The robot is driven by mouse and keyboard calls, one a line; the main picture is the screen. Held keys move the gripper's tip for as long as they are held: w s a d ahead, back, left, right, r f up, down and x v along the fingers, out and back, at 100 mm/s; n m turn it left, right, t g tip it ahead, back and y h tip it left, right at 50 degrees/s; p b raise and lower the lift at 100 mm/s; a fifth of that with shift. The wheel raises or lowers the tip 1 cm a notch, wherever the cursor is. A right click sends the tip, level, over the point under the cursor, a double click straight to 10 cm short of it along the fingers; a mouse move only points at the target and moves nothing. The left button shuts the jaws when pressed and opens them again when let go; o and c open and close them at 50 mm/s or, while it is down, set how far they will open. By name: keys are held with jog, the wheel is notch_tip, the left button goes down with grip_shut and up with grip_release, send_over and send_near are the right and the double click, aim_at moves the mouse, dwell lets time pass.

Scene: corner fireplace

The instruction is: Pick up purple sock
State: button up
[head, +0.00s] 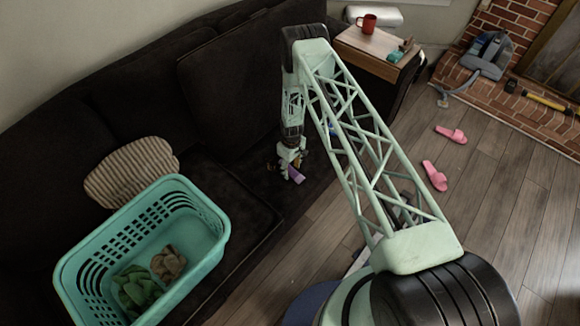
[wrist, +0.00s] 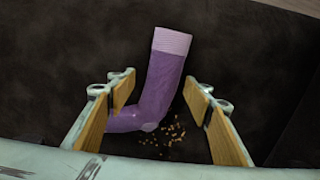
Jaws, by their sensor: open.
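The purple sock (wrist: 158,88) lies on the dark sofa seat in the wrist view. Its pale lilac cuff points away and its foot bends to the left, partly behind the left finger. My gripper (wrist: 160,120) is open above it, with one wood-coloured finger on each side of the sock's leg. I cannot tell whether the left finger touches the foot. In the head view my gripper (head: 291,165) is low over the sofa seat, and a small part of the purple sock (head: 296,174) shows beside it.
Crumbs (wrist: 172,133) lie beside the sock. A teal basket (head: 215,215) holding green and brown cloths stands on the sofa at left, near a striped cushion (head: 133,170). A wooden side table (head: 372,55) bears a red mug (head: 367,23). Pink slippers (head: 434,176) lie on the floor.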

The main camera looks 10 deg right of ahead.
dwell(0.4)
jog(key=c, duration=0.8)
jog(key=shift+r, duration=0.1)
jog(key=shift+s+r+p, duration=0.1)
jog(key=shift+r+p, duration=0.25)
jog(key=shift+r, duration=1.45)
jog(key=s+d, duration=0.1)
jog(key=s, duration=0.4)
jog(key=s+d+p, duration=0.1)
jog(key=s, duration=0.4)
jog(key=s+d+r, duration=0.1)
jog(key=s+d, duration=0.1)
jog(key=s, duration=0.3)
jog(key=shift+s+d+r, duration=0.1)
jog(key=shift+s, duration=0.05)
jog(key=shift+c, duration=0.3)
